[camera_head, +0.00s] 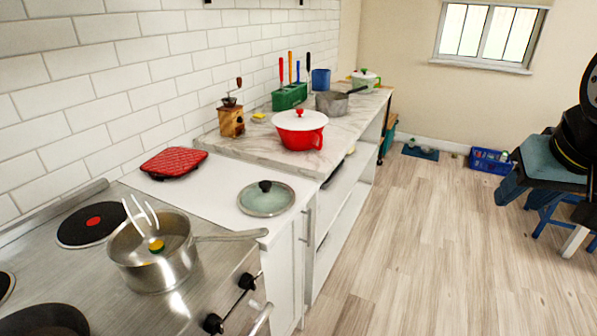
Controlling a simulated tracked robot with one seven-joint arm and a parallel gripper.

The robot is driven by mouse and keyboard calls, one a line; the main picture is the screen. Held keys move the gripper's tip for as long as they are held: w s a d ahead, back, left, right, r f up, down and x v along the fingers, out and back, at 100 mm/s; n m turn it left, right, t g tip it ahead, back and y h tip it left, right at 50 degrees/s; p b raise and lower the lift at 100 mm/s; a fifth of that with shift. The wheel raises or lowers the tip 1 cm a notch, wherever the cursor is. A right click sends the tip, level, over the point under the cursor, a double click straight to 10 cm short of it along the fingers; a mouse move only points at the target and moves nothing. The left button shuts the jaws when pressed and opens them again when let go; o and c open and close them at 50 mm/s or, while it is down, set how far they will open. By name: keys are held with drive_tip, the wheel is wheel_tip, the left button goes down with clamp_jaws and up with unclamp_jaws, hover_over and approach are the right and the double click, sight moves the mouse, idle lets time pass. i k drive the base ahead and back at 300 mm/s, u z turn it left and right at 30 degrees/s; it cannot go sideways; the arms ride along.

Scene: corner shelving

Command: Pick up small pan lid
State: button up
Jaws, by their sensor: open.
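The small pan lid (279,205) is a round glass lid with a metal rim and a black knob. It lies flat, knob up, on the white counter between the stove and the marble top, near the counter's front edge. Nothing covers it. My gripper's fingers do not show. Only dark parts with a yellow band, which look like part of my arm, show at the right edge, far from the lid.
A steel saucepan (150,270) with white utensils stands on the stove, its handle (231,237) pointing toward the lid. A red quilted mitt (173,163) lies behind left. A red pot (300,138) stands behind right. A blue stool (545,163) stands right; the floor (415,250) between is clear.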

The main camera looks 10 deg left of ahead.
sight(264, 198)
drive_tip(key=u, duration=0.05)
drive_tip(key=i, duration=0.9)
drive_tip(key=u, duration=0.4)
